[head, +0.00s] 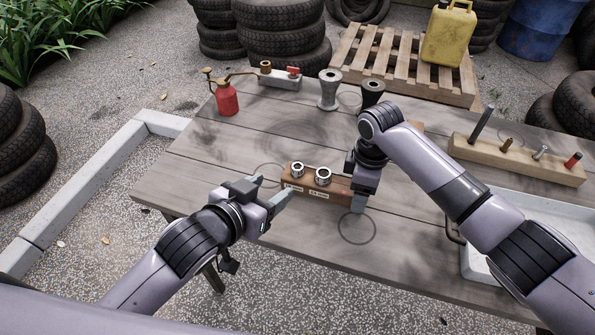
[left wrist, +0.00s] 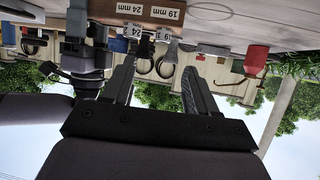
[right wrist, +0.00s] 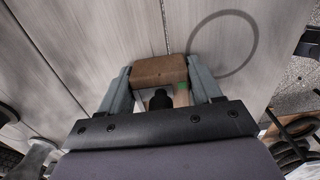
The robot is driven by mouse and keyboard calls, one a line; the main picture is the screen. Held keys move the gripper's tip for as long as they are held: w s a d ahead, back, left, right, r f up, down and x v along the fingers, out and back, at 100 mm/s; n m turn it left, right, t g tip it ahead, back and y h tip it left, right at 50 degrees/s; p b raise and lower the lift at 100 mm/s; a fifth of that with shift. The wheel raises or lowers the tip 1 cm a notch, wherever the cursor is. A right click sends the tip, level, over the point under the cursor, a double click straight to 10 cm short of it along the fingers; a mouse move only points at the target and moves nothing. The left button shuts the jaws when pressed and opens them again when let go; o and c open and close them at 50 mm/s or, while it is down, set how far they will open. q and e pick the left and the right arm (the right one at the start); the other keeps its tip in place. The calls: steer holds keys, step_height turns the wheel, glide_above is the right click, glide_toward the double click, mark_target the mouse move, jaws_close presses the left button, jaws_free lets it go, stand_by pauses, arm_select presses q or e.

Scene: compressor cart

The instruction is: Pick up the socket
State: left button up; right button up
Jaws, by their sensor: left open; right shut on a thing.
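A brown wooden socket block (head: 318,193) lies on the table with two metal sockets standing on it, a left socket (head: 298,170) and a right socket (head: 323,177). Its labels, 19 mm and 24 mm, show in the left wrist view (left wrist: 160,12). My right gripper (head: 357,190) is shut on the block's right end; that end shows between its fingers in the right wrist view (right wrist: 160,70). My left gripper (head: 266,193) is open and empty, just left of and in front of the block, apart from both sockets.
A red oil can (head: 227,98) and a grey block with small fittings (head: 280,80) stand at the back left. A wooden rack (head: 515,160) of tools and a pale tray (head: 485,262) are right. The table's left part is clear.

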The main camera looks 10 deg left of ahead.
arm_select(q)
glide_toward(295, 169)
steer(key=x, duration=0.3)
steer(key=shift+w+d+f, duration=0.1)
steer(key=shift+w+d, duration=0.05)
steer(key=shift+d, duration=0.25)
steer(key=shift+a+x, duration=0.15)
steer(key=shift+x, duration=1.15)
steer(key=shift+a+x, duration=0.15)
steer(key=shift+x, duration=1.15)
steer(key=shift+w, duration=0.1)
jaws_close()
